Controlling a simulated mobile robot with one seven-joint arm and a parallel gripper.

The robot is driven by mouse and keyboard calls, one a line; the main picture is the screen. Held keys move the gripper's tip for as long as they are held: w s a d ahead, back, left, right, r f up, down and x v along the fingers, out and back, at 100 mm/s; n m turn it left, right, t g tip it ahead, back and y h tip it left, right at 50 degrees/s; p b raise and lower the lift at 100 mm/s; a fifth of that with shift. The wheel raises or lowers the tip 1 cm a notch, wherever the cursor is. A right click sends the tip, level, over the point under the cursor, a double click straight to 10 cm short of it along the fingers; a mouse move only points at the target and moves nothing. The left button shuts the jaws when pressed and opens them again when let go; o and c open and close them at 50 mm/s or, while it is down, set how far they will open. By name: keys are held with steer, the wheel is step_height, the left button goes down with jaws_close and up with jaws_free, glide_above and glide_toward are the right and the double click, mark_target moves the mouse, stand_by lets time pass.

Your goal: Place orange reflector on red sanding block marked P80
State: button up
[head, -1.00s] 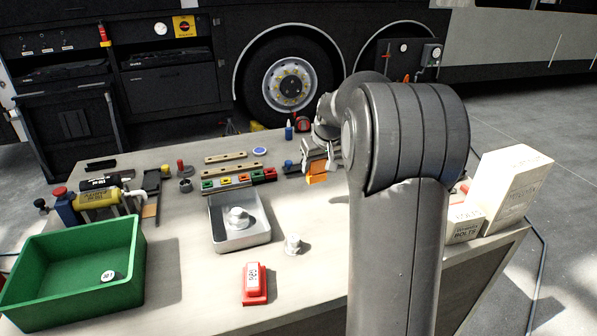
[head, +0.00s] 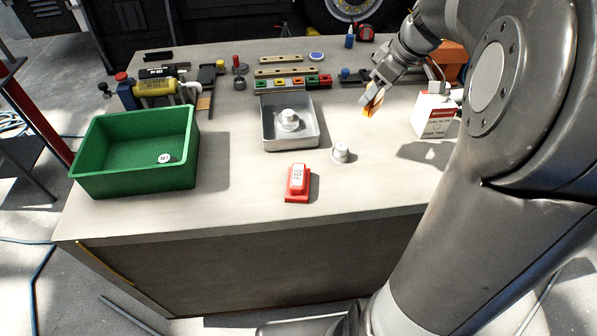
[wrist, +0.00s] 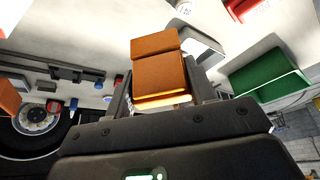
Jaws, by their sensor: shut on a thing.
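My gripper (head: 370,101) is shut on the orange reflector (head: 374,103) and holds it in the air over the right part of the table. In the wrist view the orange reflector (wrist: 160,70) stands between the two fingers. The red sanding block (head: 297,184) lies near the table's front edge, to the left of and nearer than my gripper, with a white label on its top. The label's lettering is too small to read surely. A red piece at the top of the wrist view (wrist: 246,10) looks like the same block. Nothing lies on the block.
A white knobbed piece (head: 341,152) stands just right of the block. A grey metal tray (head: 266,138) holding a similar piece is behind it. A green bin (head: 130,185) stands at left, a white box (head: 433,117) at right.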

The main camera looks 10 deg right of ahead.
steer(key=s+a+r+n+g+y, duration=0.1)
steer(key=s+a+n+g, duration=0.1)
steer(key=s+a+n, duration=0.3)
steer(key=s+a+r+n+g, duration=0.15)
steer(key=s+n, duration=0.25)
steer(key=s, duration=0.4)
glide_above(298, 174)
step_height(298, 174, down, 8)
steer(key=r, duration=0.1)
steer(key=shift+f, duration=2.2)
steer(key=shift+f, duration=0.1)
steer(key=o, duration=1)
steer(key=shift+c, duration=0.2)
